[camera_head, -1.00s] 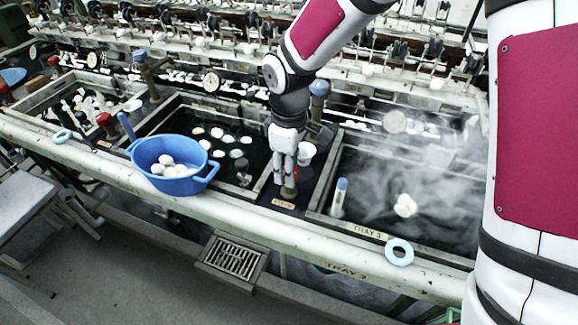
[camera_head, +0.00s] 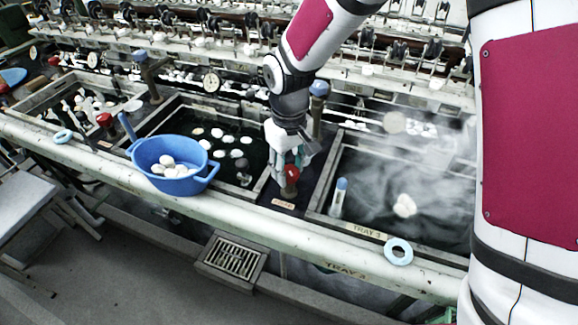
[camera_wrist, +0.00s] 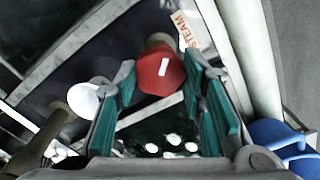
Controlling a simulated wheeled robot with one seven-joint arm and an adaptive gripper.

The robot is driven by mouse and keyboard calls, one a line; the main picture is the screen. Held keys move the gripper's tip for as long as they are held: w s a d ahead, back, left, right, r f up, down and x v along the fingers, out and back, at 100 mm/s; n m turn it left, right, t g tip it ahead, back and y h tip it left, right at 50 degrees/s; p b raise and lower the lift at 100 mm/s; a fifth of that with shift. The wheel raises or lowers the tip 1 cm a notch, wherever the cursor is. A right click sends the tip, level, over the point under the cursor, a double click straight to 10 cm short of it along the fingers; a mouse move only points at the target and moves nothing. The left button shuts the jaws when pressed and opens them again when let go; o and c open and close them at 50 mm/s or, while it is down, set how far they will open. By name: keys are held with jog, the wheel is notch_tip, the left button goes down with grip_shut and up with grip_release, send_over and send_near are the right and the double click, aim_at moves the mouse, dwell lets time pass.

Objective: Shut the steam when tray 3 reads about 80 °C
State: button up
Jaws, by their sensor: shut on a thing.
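The red steam valve knob (camera_head: 291,174) stands on a short post between the middle basin and tray 3. The wrist view shows the knob (camera_wrist: 160,72) with a white mark on top, beside a STEAM label (camera_wrist: 185,29). My gripper (camera_head: 287,178) is around the knob and shut on it, with a green-padded finger on either side. Tray 3 (camera_head: 365,230) is the right basin, with steam drifting over dark water and a pale clump (camera_head: 404,205) in it. A blue-topped thermometer (camera_head: 340,198) stands at its left side. A round dial (camera_head: 394,122) behind is hazy; no reading is legible.
A blue bowl (camera_head: 172,160) of white cocoons sits on the front rail left of my gripper. A pale blue ring (camera_head: 399,251) lies on the rail before tray 3. A blue-topped post (camera_head: 318,100) stands close behind my gripper.

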aim_at(289, 170)
dwell(0.3)
jog(key=o, duration=1.1)
jog(key=shift+o, duration=0.2)
jog(key=shift+r, duration=0.15)
notch_tip(289, 170, up, 12)
